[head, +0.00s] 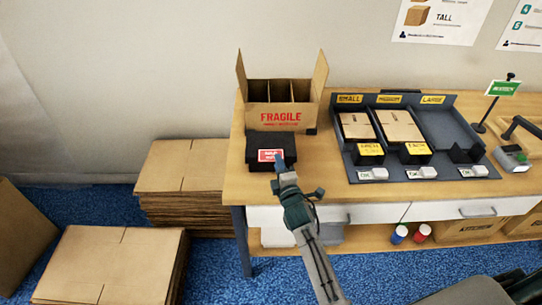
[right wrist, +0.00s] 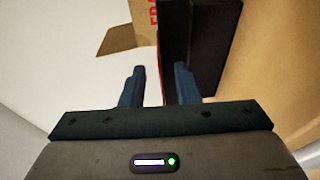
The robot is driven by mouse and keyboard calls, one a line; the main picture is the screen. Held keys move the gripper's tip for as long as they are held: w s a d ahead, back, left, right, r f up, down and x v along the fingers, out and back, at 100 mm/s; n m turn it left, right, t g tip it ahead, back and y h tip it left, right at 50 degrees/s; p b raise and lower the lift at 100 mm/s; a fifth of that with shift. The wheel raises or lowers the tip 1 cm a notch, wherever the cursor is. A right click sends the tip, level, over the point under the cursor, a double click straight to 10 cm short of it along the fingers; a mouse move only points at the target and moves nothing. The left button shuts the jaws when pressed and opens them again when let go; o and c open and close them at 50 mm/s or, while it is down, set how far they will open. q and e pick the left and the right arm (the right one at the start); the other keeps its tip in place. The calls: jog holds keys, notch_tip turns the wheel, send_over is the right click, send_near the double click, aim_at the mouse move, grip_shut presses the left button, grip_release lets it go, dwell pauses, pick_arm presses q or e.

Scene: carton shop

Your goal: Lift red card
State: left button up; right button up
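The red card (head: 269,155), with white print, is at the front of a small black holder (head: 262,141) on the table's left part. My right gripper (head: 283,162) is at the card's right edge in the head view and hides a little of that area. In the right wrist view my right gripper (right wrist: 160,75) has its two blue fingers apart. A thin red edge of the card shows between the fingers, beside the black holder (right wrist: 200,35). I cannot tell whether a finger touches it. My left gripper is not in view.
An open carton marked FRAGILE (head: 275,117) stands behind the holder. A dark sorter (head: 432,125) with small, medium and large bays is to the right. Flat cartons (head: 180,165) are stacked on the floor left of the wooden table (head: 328,190).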

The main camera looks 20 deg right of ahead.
grip_shut()
